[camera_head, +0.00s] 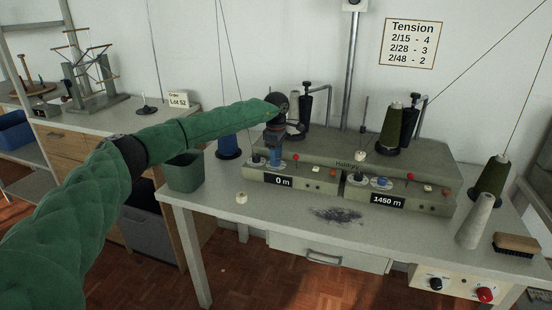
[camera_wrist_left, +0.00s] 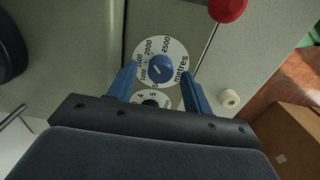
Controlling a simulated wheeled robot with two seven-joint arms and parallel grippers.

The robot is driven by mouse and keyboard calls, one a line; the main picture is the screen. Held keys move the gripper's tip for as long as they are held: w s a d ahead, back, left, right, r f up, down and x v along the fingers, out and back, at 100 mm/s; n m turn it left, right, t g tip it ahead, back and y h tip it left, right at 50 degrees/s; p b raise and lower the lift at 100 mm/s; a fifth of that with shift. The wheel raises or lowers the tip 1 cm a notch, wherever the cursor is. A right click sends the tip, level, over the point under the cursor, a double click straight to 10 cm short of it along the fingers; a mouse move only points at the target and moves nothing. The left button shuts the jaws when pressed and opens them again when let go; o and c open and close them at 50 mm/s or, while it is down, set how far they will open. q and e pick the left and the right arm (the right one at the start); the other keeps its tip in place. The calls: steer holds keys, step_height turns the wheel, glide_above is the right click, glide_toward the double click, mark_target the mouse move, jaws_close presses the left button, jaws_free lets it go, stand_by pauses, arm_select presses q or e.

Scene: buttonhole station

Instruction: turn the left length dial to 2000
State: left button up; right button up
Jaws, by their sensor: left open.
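The left length dial (camera_wrist_left: 162,68) shows in the left wrist view as a blue knob on a white round scale marked in metres. Its 2000 mark (camera_wrist_left: 149,47) is at the far side, next to 2500. The knob bears a pale pointer line, too small to read surely. My left gripper (camera_wrist_left: 160,71) is open, with one blue finger on either side of the knob; I cannot tell whether they touch it. In the head view my left gripper (camera_head: 275,156) points down over the left unit and largely hides this dial. The left display (camera_head: 283,182) reads 0 m.
The right dial (camera_head: 381,182) stands beside it, above a display (camera_head: 388,201) reading 1460 m. A red-topped lever (camera_wrist_left: 228,8) is close to the gripper. A second small dial (camera_wrist_left: 150,101) lies partly under the gripper. A green bin (camera_head: 184,172) and thread cones stand around the machine.

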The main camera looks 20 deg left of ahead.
arm_select(q)
step_height(320, 180, up, 7)
steer(key=shift+f+b, duration=0.1)
steer(key=shift+b, duration=0.25)
arm_select(e)
step_height(320, 180, down, 4)
steer(key=shift+s+r, duration=0.1)
steer(key=shift+r, duration=0.15)
